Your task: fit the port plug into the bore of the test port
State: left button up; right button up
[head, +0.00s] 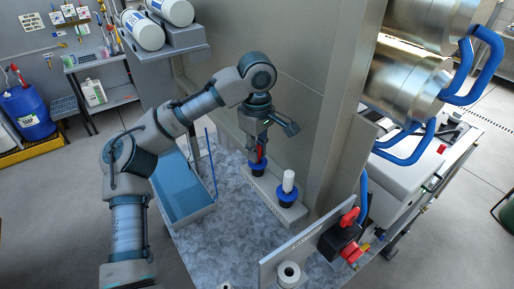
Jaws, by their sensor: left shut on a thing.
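My left gripper (261,150) points down over a pale block at the centre and is shut on a red-topped piece (260,157). This piece, which looks like the port plug, has a blue collar (258,168) at the block; I cannot tell whether it is seated or lifted. A second piece, a white cylinder (288,181) with a blue collar and dark base, stands upright on the same block to the right. A white round fitting with a dark bore (288,272), possibly the test port, is at the bottom by an upright plate. My right gripper is out of view.
The pale block (296,215) stands on a mottled worktop (225,240). A blue tray (205,213) lies left of it. A tall metal wall rises close behind. Worktop between tray and plate is clear.

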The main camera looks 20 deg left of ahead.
pick_arm(q)
jog(key=shift+f, duration=0.15)
jog(key=o, duration=0.8)
notch_tip(320, 180, up, 12)
jog(key=shift+w, duration=0.1)
jog(key=shift+a, duration=0.1)
